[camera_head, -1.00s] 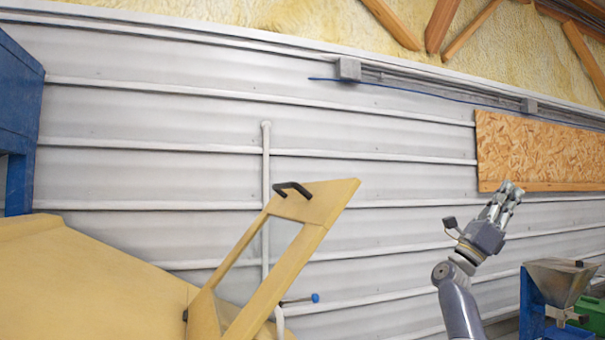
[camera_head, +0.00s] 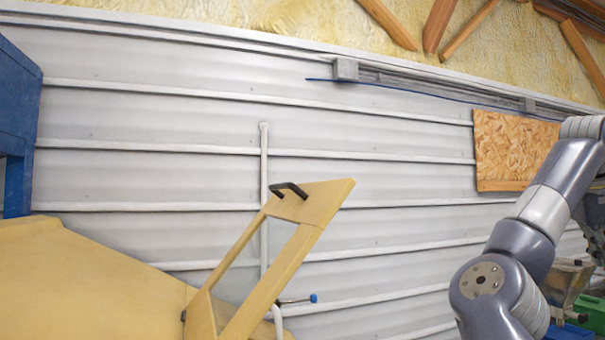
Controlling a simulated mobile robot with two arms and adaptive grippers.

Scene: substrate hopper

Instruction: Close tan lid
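The tan lid (camera_head: 322,208) stands open, tilted up and to the right from the tan hopper body (camera_head: 90,285). It is a frame with a rectangular opening and a black handle (camera_head: 290,189) near its upper end. My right arm rises at the right side, well apart from the lid. A dark grey part of my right gripper (camera_head: 594,222) seems to show at the right edge, mostly cut off, so its fingers cannot be made out. My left gripper is not in view.
A blue frame (camera_head: 18,120) stands at the far left. A small metal hopper on a blue stand (camera_head: 568,280) and a green box (camera_head: 592,312) are partly behind my arm. Space between lid and arm is clear.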

